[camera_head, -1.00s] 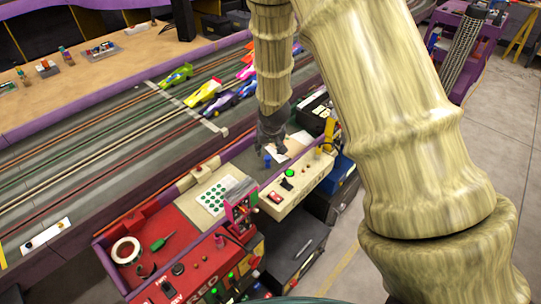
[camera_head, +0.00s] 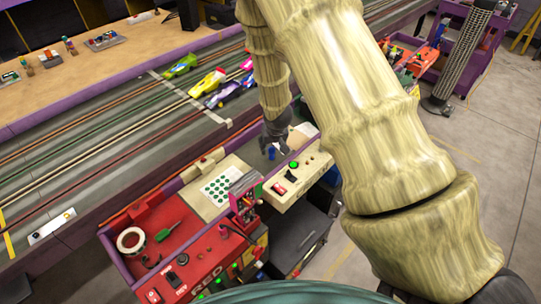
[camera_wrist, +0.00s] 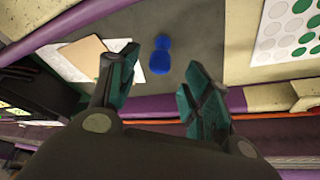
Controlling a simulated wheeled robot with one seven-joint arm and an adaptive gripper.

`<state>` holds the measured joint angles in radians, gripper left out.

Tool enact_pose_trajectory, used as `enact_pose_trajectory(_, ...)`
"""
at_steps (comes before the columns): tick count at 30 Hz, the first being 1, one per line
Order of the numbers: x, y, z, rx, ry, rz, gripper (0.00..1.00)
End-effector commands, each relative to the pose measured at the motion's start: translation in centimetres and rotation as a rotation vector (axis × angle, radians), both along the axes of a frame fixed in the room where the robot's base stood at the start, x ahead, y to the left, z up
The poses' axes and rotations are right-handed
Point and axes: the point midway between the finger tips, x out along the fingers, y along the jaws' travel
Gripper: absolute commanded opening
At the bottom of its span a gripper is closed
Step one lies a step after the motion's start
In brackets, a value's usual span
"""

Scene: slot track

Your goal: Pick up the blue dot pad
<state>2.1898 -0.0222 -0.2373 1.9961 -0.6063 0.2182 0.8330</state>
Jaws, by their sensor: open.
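A small blue piece (camera_wrist: 160,55) with two rounded parts is the only blue item near my gripper; I take it as the blue dot pad. It lies on a grey surface in the wrist view, ahead of and between the fingertips, apart from both. In the head view it is a small blue spot (camera_head: 271,153) just below my gripper (camera_head: 277,136), beside the cream control box. In the wrist view my gripper (camera_wrist: 158,75) is open and empty. A white sheet with green dots (camera_head: 220,186) lies left of the blue piece; it also shows in the wrist view (camera_wrist: 285,30).
A cream box (camera_head: 300,180) with a green button stands right of the blue piece. A red tray (camera_head: 185,235) holds a tape roll and a green tool. Paper and a tan card (camera_wrist: 82,55) lie beside the blue piece. The slot track (camera_head: 110,130) runs behind a purple rim.

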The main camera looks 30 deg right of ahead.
Motion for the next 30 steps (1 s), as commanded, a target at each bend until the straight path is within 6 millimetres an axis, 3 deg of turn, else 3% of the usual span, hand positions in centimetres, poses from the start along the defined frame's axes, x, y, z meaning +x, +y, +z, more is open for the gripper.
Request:
enact_pose_trajectory(12, 0.9, -0.5, -3.5, 0.0, 0.0, 0.003, 0.49)
enact_pose_trajectory(22, 1.0, -0.5, -3.8, 0.0, -0.001, 0.004, 0.49)
enact_pose_trajectory(30, 1.0, -0.5, -3.8, 0.001, 0.0, 0.004, 0.0)
